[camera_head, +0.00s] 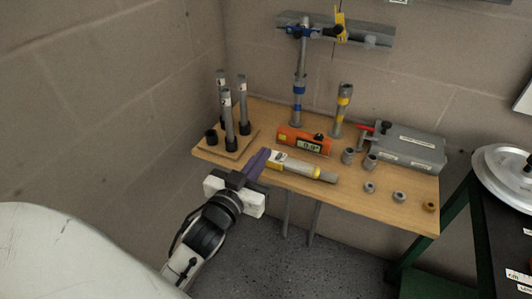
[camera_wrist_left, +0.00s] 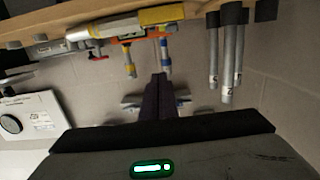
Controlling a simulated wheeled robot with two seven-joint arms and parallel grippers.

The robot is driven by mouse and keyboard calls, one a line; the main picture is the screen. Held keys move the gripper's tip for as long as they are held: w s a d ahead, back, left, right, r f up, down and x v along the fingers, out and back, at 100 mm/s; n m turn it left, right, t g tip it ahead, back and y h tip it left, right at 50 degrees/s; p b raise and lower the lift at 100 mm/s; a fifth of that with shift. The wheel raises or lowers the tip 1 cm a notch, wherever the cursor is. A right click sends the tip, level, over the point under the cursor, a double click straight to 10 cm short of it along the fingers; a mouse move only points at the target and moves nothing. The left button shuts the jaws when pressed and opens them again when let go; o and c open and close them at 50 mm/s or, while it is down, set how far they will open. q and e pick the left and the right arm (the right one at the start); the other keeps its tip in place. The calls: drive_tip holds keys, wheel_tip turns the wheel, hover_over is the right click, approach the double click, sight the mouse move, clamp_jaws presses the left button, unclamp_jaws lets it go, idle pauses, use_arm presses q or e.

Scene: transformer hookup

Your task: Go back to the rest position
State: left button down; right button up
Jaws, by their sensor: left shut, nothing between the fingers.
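My left gripper (camera_head: 257,164) reaches in from the lower left in the head view. Its dark fingers are shut with nothing between them, at the front left edge of the wooden table (camera_head: 283,119). The fingertips overlap the table in the picture, beside a grey and yellow cylindrical tool (camera_head: 305,169); I cannot tell whether they touch it. In the left wrist view the closed fingers (camera_wrist_left: 159,84) point toward the wall, and the table edge (camera_wrist_left: 50,25) runs along the top. My right gripper is not in view.
A wooden stand (camera_head: 237,144) with upright grey tubes is left of the fingers. An orange meter (camera_head: 303,140), a grey box (camera_head: 410,146) and small metal fittings (camera_head: 369,187) are on the table. A green-framed bench (camera_head: 433,232) stands right. Floor in front (camera_head: 300,265) is free.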

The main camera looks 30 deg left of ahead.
use_arm(q)
drive_tip(key=s+d+f+m+g+h, duration=0.2)
drive_tip(key=s+d+f+g, duration=0.2)
drive_tip(key=s+f, duration=0.6)
drive_tip(key=s+d+f+m+g+h, duration=0.1)
drive_tip(key=s+d+f+g, duration=0.3)
drive_tip(key=s+d+f, duration=0.4)
wheel_tip(320, 180, down, 8)
drive_tip(key=shift+s+d+r+m+g+h, duration=0.2)
drive_tip(key=shift+s+d+m+g+h, duration=0.15)
drive_tip(key=shift+s+h, duration=0.65)
